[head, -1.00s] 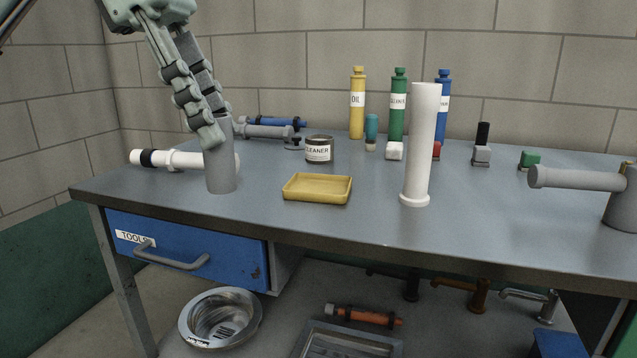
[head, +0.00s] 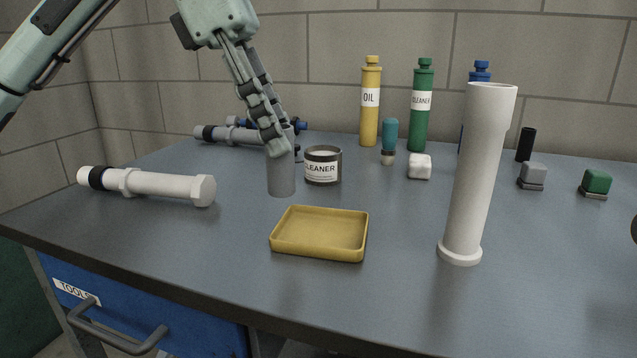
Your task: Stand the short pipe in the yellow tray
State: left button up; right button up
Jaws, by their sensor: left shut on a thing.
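The short pipe (head: 281,175) is a grey upright cylinder in the head view. My left gripper (head: 278,140) is shut on its upper end and comes down from above. The pipe appears behind and slightly left of the yellow tray (head: 318,254); I cannot tell whether its lower end touches the table. The yellow tray is shallow, rectangular and empty, near the middle of the table. My right gripper is not in view.
A tall white pipe (head: 474,185) stands right of the tray. A white pipe (head: 150,186) lies at left. A cleaner tin (head: 323,166) sits close behind the held pipe. Bottles, such as the yellow oil bottle (head: 370,105), stand at the back. Table space around the tray is clear.

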pick_arm(q)
jog(key=d+f, duration=0.1)
jog(key=f, duration=0.1)
jog(key=w+d+f, duration=0.1)
jog(key=d+f, duration=0.1)
jog(key=w+d+f, duration=0.1)
jog(key=f, duration=0.1)
jog(key=shift+w+d+f, duration=0.2)
jog(key=shift+d+f, duration=0.15)
jog(key=shift+f, duration=0.3)
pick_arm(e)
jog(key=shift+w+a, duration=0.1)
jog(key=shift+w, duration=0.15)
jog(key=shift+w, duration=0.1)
pick_arm(q)
jog(key=shift+f, duration=0.1)
jog(key=o, duration=1.1)
jog(key=shift+c, duration=0.2)
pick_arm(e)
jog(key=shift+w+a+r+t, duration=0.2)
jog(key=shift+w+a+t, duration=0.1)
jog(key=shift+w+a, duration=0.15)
